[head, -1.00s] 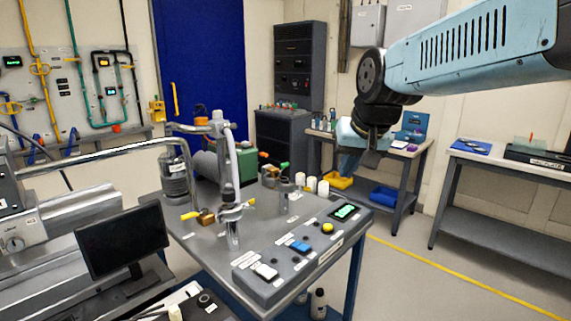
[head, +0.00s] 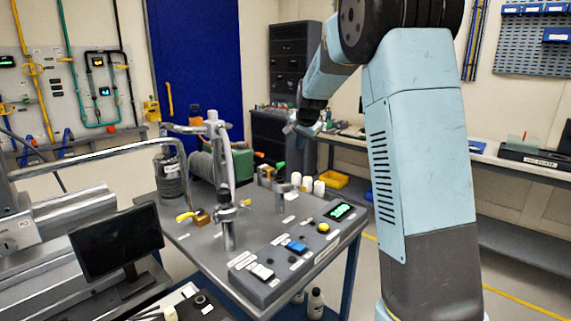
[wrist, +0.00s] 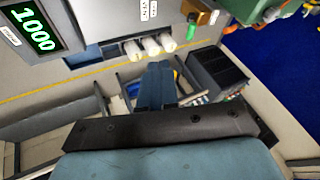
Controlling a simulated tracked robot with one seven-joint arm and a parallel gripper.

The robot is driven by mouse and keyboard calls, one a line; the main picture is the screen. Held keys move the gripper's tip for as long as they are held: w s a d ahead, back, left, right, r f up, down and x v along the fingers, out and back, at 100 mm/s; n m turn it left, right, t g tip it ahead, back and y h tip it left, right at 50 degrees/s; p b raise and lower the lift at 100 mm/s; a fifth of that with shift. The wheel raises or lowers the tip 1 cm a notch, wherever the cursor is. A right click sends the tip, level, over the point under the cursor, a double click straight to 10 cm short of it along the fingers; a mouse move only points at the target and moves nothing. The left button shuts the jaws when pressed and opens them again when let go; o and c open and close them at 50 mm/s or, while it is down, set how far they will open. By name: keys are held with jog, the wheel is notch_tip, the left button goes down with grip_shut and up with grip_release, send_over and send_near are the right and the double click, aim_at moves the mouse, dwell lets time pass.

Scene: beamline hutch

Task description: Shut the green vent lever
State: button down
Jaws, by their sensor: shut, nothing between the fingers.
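The green vent lever (head: 281,165) stands at the back of the grey bench, on a small fitting beside white cylinders. In the wrist view the green lever (wrist: 193,30) is near the top, right of the white cylinders, with its tip pointing down in the picture. My gripper (head: 294,128) is above and beyond the bench's back edge in the head view, apart from the lever. In the wrist view my gripper (wrist: 158,85) is shut and empty, with its fingers below and left of the lever in the picture.
An orange-handled lever (head: 258,154) is close to the green one. White cylinders (head: 307,184) stand just right of it. A metal post with clamps (head: 226,190) rises from the bench. A control box with a lit display (head: 340,211) lines the right edge.

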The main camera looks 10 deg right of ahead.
jog(key=w+f+m, duration=0.1)
jog(key=w+f, duration=0.3)
jog(key=w, duration=0.3)
jog(key=shift+a+f+h, duration=0.2)
jog(key=shift+f+h, duration=0.1)
jog(key=shift+f, duration=0.1)
jog(key=w+a+f, duration=0.2)
jog(key=w+f, duration=0.6)
jog(key=shift+w+f, duration=0.3)
jog(key=shift+w, duration=0.1)
